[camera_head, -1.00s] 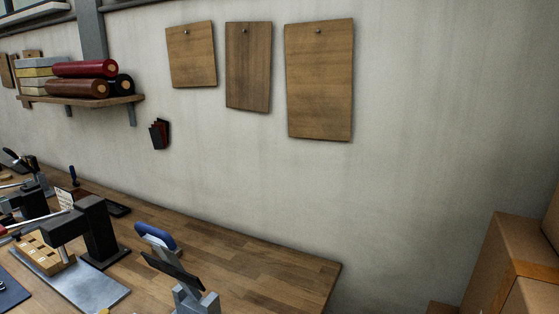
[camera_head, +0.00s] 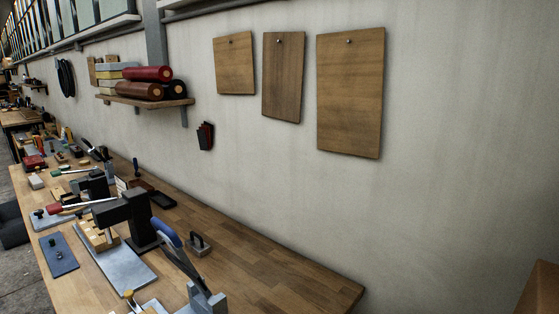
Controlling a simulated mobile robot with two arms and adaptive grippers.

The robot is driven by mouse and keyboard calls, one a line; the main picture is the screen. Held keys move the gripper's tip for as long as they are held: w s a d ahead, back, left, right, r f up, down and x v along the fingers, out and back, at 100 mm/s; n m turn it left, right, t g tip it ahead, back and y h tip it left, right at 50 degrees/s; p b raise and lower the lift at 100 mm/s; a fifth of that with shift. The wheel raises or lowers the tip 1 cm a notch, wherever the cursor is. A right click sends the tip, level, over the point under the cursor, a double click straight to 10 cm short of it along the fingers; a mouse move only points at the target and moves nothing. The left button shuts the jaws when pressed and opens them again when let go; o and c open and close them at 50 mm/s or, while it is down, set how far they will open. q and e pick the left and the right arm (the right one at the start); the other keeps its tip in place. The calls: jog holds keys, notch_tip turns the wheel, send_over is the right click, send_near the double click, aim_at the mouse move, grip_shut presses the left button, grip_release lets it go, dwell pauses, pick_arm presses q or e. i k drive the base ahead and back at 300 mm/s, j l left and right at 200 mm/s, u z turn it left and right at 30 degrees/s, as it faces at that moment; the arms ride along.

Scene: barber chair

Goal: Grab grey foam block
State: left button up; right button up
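I cannot single out the grey foam block for sure. A stack of flat blocks (camera_head: 108,75), with greyish, pale and yellow layers, lies at the left end of the wall shelf (camera_head: 150,101). A greyish layer (camera_head: 117,65) is on top of that stack; I cannot tell whether it is foam. A dark grey bulky thing (camera_head: 12,232) stands at the left edge beside the bench, partly cut off. Neither of my grippers shows in the head view.
The wooden workbench (camera_head: 270,270) runs along the wall, bare at its right end. A black press (camera_head: 138,218), a blue-handled tool (camera_head: 167,233) and several hand tools stand on it. Red and brown rolls (camera_head: 140,91) lie on the shelf. A cardboard box (camera_head: 540,292) is at lower right.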

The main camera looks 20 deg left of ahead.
aim_at(35, 181)
jog(key=k+j, duration=0.1)
jog(key=j, duration=0.3)
jog(key=k+j, duration=0.1)
jog(key=j, duration=0.35)
jog(key=j+u, duration=0.1)
jog(key=j, duration=3.25)
jog(key=i+u, duration=0.05)
